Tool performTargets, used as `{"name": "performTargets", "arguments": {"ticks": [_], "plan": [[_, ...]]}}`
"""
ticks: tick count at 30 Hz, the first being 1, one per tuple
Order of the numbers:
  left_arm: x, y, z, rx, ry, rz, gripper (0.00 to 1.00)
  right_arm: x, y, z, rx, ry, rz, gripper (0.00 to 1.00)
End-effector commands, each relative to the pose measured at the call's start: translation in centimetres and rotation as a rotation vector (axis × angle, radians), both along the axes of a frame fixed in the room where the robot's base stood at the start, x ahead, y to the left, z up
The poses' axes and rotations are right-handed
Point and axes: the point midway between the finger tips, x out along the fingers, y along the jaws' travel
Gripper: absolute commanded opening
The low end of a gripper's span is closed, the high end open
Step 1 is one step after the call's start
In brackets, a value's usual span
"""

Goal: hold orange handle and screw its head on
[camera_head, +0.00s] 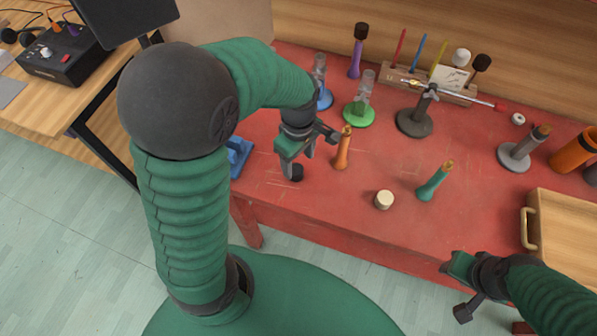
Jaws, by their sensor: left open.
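The orange handle (343,150) stands upright on the red table, with a brass-coloured top end and no head on it. My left gripper (314,154) is open just to the left of the handle, its fingers apart and nothing between them. A cream cylindrical head (384,200) sits on the table to the right and nearer the front edge. A teal handle (434,182) with a bare brass-coloured end stands tilted farther right. My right gripper (459,288) is at the lower right, off the table's front edge, with its fingers apart and empty.
A wooden rack (432,86) with coloured sticks stands at the back. Stands with blue, green (358,114) and dark grey bases (414,123) are in front of it. A purple handle (355,60) has a dark head. A wooden box (565,228) is at the right.

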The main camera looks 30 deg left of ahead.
Motion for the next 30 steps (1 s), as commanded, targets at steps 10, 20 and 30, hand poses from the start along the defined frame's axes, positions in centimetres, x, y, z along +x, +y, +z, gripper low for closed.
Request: {"name": "performTargets", "arguments": {"ticks": [10, 20, 30], "plan": [[-0.1, 0.1, -2.7, 0.000, 0.005, 0.003, 0.62, 0.0, 0.0, -0.7, 0.000, 0.000, 0.001, 0.36], [0.0, 0.1, -5.1, 0.000, -0.001, 0.001, 0.62, 0.0, 0.0, -1.1, 0.000, 0.000, 0.000, 0.36], [0.0, 0.1, -5.1, 0.000, 0.000, 0.001, 0.46, 0.0, 0.0, -1.1, 0.000, 0.000, 0.000, 0.36]]}}
